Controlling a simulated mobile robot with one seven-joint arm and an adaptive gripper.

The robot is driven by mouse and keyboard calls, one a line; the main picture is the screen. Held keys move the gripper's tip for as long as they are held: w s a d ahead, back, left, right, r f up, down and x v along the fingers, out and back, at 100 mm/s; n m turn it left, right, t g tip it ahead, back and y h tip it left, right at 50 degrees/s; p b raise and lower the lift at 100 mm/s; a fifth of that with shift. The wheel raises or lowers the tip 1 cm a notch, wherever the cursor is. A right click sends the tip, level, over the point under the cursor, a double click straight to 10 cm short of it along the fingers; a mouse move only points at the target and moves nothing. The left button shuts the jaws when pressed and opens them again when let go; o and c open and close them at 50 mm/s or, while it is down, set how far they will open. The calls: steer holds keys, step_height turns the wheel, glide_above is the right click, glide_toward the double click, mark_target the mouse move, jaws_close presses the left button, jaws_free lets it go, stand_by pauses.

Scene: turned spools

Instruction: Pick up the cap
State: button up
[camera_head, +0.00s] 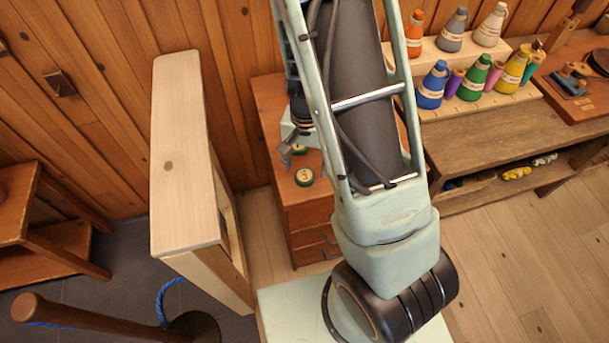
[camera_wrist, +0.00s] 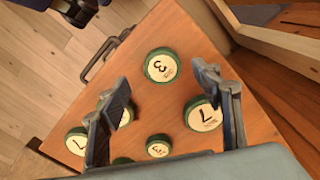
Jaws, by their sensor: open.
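Several round caps with green rims and pale numbered tops lie on a wooden drawer cabinet (camera_head: 270,95). In the wrist view, a cap marked 3 (camera_wrist: 161,65) lies ahead, between the lines of the two fingers. A cap marked 7 (camera_wrist: 203,117) is partly behind the right finger. A smaller cap marked 3 (camera_wrist: 158,146) and another marked 7 (camera_wrist: 76,142) lie nearer the palm. Others are partly hidden by the left finger and palm. My gripper (camera_wrist: 163,84) is open and empty above the cabinet top. In the head view, one cap (camera_head: 304,177) shows beside my gripper (camera_head: 286,157).
A pale wooden panel (camera_head: 180,150) stands upright left of the cabinet. To the right, a bench (camera_head: 500,135) carries a rack of colored bottles. A rope post (camera_head: 95,318) stands at lower left. My arm hides much of the cabinet in the head view.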

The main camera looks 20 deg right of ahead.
mark_target(305, 174)
steer(key=shift+w+f, duration=0.15)
steer(key=shift+f, duration=0.8)
steer(key=shift+w+f, duration=0.1)
steer(key=shift+f, duration=0.8)
steer(key=shift+c, duration=0.2)
steer(key=c, duration=0.9)
